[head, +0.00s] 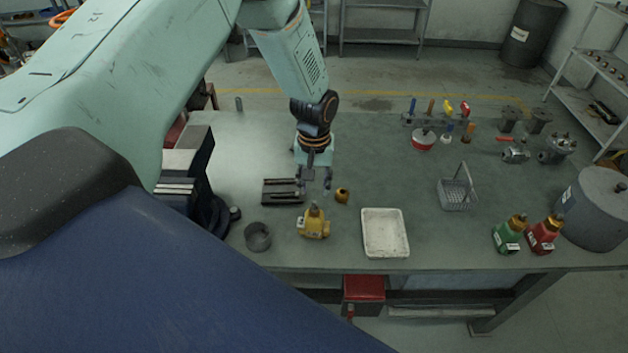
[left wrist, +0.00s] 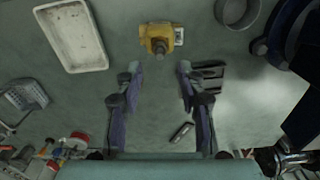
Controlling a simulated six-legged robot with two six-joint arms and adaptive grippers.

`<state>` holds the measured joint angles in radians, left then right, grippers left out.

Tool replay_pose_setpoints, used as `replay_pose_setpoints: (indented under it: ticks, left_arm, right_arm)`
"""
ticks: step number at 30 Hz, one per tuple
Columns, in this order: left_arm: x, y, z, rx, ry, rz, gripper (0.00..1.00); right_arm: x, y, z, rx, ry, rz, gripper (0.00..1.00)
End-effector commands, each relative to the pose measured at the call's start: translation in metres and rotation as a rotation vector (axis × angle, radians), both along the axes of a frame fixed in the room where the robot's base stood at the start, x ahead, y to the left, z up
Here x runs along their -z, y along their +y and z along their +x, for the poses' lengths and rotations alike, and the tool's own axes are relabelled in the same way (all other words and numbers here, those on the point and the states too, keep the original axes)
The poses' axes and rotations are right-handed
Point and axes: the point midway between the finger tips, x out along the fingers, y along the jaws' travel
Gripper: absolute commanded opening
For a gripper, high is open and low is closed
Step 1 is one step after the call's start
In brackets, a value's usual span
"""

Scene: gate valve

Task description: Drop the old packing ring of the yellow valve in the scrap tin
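The yellow valve (head: 314,226) stands on the bench, with a grey stem on top. It also shows ahead of my fingers in the left wrist view (left wrist: 161,36). My left gripper (head: 318,183) is open and empty, above the bench just behind the valve. In the left wrist view its two fingers (left wrist: 159,76) are spread wide, with bare bench between them. A round, open grey tin (head: 257,237), apparently the scrap tin, stands left of the valve; it also shows in the left wrist view (left wrist: 237,12). I cannot make out the packing ring. My right gripper is not in view.
A small brass part (head: 342,196) lies right of the gripper. A dark slotted tray (head: 283,192) is at its left. A white tray (head: 385,232) lies right of the valve, with a wire basket (head: 457,190) beyond.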

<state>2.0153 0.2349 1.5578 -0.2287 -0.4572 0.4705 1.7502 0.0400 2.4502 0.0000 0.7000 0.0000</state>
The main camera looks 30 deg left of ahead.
Motion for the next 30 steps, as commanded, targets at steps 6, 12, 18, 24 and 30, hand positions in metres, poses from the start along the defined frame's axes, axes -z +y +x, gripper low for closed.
replay_pose_setpoints:
  ticks: [6,12,18,24,30]
  left_arm:
    - [0.021,0.0,-0.001,0.001,0.0,0.0,0.39]
    - [0.038,0.0,-0.001,0.001,0.0,0.0,0.39]
    - [0.054,0.0,-0.001,0.002,0.0,0.001,0.39]
    - [0.066,0.0,0.0,0.002,0.0,0.0,0.39]
    - [0.068,0.0,0.0,0.001,0.0,0.0,0.39]
  right_arm:
    - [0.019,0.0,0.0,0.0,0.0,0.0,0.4]
    - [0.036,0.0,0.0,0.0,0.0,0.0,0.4]
    - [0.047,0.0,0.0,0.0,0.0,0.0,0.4]
    - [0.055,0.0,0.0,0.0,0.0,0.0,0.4]
    - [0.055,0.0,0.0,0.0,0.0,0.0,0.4]
